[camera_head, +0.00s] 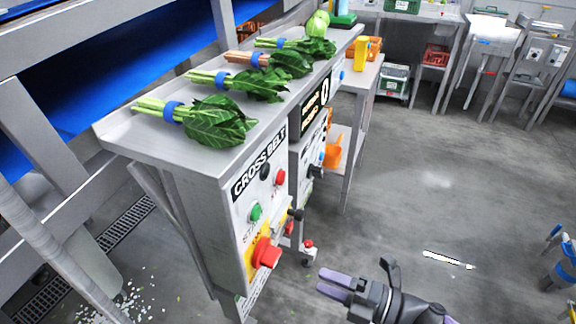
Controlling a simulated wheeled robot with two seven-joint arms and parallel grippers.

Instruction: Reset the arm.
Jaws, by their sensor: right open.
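My right gripper (321,281) shows at the bottom centre, over the grey floor and to the right of the cross belt control cabinet. Its two purple fingers point left and are open, with nothing between them. My right arm runs from it to the bottom edge. It is apart from the red knob (266,254) on the cabinet front. My left gripper is not in view.
Several bunches of leafy greens (219,120) with blue bands lie on the metal shelf (150,149) above the control cabinet (208,225). A blue belt (130,70) runs behind. A side table (362,74) stands beyond. The floor (430,190) at right is mostly open.

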